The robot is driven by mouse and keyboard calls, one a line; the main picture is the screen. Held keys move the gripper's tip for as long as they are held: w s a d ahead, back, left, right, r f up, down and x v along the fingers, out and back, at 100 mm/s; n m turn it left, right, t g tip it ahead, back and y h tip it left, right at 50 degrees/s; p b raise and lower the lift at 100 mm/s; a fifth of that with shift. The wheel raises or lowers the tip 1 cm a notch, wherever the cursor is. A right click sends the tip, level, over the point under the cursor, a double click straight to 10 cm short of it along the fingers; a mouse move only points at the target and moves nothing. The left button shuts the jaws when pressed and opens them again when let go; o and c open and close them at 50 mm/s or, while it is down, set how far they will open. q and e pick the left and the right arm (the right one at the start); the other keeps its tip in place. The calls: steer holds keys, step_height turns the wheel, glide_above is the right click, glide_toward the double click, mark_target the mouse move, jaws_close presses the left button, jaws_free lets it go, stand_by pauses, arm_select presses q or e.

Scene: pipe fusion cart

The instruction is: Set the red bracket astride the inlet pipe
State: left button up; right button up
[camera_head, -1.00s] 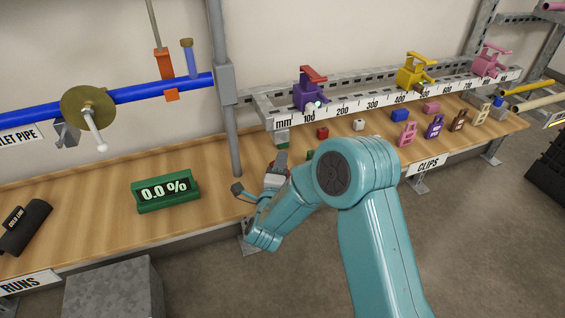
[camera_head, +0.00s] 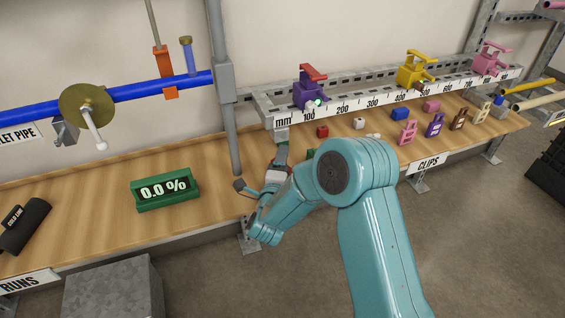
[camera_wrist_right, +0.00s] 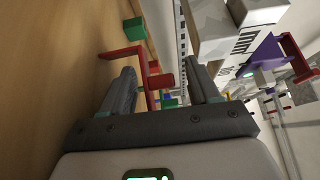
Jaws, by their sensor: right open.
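The red bracket (camera_wrist_right: 122,53) shows in the right wrist view as an angular red frame with a short red stub (camera_wrist_right: 161,81). The stub lies between the two fingers of my right gripper (camera_wrist_right: 163,86), with a gap visible on the right side. My right gripper (camera_head: 281,156) is open and low over the bench in the head view, just below the left end of the ruler rail. The inlet pipe (camera_head: 135,94) is the blue horizontal pipe at upper left, well away from the gripper. My left gripper is not in view.
A grey post (camera_head: 229,130) stands left of my right gripper. The ruler rail (camera_head: 350,105) carries purple, yellow and pink clamps. A green 0.0 % display (camera_head: 165,190) sits on the bench. Small blocks and clips lie under the rail. An orange hanger (camera_head: 161,62) is on the pipe.

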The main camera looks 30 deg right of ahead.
steer(key=shift+r+p, duration=0.25)
steer(key=shift+p, duration=0.05)
steer(key=b+v, duration=0.1)
steer(key=v, duration=1.1)
steer(key=shift+f, duration=0.15)
